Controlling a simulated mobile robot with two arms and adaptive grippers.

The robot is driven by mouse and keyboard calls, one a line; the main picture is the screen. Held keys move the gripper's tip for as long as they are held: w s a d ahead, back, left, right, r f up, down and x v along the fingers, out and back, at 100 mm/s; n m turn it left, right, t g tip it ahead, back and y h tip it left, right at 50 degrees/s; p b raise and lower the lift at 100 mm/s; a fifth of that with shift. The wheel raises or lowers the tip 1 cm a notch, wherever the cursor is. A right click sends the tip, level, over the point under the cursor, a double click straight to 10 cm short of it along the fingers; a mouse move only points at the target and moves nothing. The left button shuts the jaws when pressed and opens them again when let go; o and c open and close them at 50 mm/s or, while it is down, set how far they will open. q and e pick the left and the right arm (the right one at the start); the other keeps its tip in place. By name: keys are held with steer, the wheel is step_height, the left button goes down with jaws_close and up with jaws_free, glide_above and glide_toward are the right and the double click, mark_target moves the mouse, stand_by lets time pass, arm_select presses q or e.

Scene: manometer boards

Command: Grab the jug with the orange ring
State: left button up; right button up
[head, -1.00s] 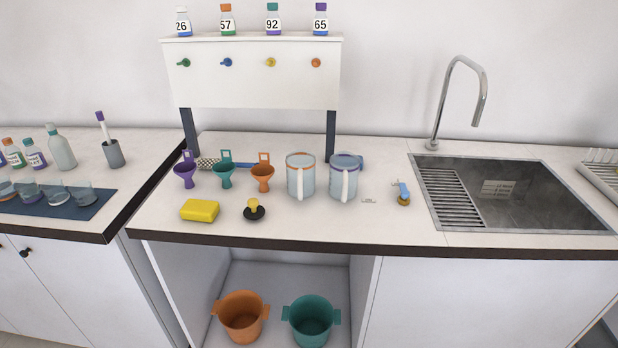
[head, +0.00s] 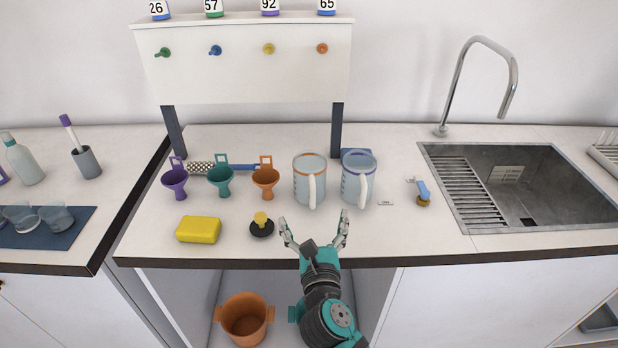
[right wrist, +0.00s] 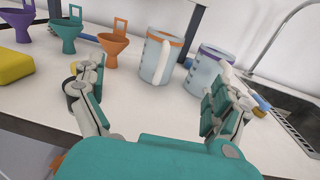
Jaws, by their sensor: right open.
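The jug with the orange ring (head: 303,184) stands upright on the counter, a clear pale-blue jug with an orange rim and a white handle facing me. It also shows in the right wrist view (right wrist: 151,62), ahead of the fingers. A similar jug with a purple ring (head: 352,186) stands close to its right, also in the right wrist view (right wrist: 199,76). My right gripper (head: 314,224) is open and empty, in front of the orange-ring jug near the counter's front edge, not touching it. My left gripper is not in view.
Purple, teal and orange funnels (head: 265,180) stand left of the jugs. A yellow sponge (head: 199,229) and a black-based yellow-knobbed plunger (head: 262,227) lie nearer the front edge. A blue-handled brush (head: 423,192) lies right. The sink (head: 520,190) is further right.

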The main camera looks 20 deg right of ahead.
mark_target(311, 188)
steer(key=x, duration=0.7)
steer(key=r+p+x, duration=0.1)
steer(key=x, duration=0.3)
steer(key=shift+w+d, duration=0.15)
steer(key=shift+w, duration=0.1)
steer(key=shift+w+d, duration=0.15)
steer(key=shift+w, duration=0.25)
steer(key=x, duration=0.4)
steer(key=shift+w+d+f, duration=0.15)
steer(key=shift+d+f, duration=0.1)
steer(key=shift+d, duration=0.05)
steer(key=shift+w, duration=0.25)
steer(key=shift+s, duration=0.1)
steer(key=c, duration=0.3)
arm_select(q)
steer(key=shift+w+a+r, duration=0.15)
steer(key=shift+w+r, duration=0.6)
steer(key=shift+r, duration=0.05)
arm_select(e)
steer(key=c, duration=0.9)
